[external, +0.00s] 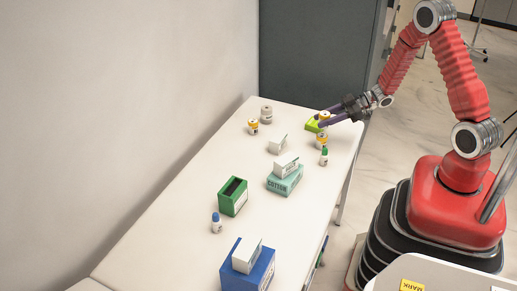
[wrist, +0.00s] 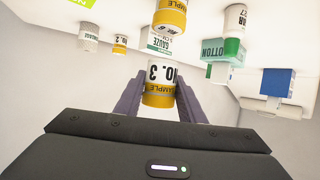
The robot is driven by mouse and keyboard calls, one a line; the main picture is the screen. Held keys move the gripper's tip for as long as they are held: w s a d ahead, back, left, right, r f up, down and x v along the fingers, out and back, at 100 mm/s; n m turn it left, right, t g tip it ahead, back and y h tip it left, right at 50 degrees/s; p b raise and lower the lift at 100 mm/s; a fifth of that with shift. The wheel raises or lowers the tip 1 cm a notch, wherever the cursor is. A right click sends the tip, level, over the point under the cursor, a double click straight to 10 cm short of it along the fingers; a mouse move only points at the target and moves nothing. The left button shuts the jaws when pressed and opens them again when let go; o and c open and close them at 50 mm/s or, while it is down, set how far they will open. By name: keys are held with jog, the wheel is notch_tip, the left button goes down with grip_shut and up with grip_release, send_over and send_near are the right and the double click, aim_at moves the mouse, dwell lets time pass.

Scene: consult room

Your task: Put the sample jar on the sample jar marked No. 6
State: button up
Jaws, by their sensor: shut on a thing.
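My gripper (external: 328,121) is shut on a sample jar with a yellow band and lid, marked No. 3 (wrist: 160,75). In the wrist view its purple fingers are on either side of the jar, and the picture is upside down. In the external view the held jar (external: 324,115) is partly hidden by the fingers, above the table's far right part. Another yellow-and-white sample jar (external: 322,141) stands just below it in that picture. The wrist view shows this jar's label, No. 6 (wrist: 169,18). The two jars appear apart.
A lime-green object (external: 312,125) is beside the fingers. Green and blue boxes are nearer the front.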

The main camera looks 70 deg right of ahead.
jog(key=shift+f, duration=2.05)
jog(key=o, duration=1)
jog(key=shift+f, duration=0.1)
jog(key=shift+o, duration=0.2)
jog(key=v, duration=1.2)
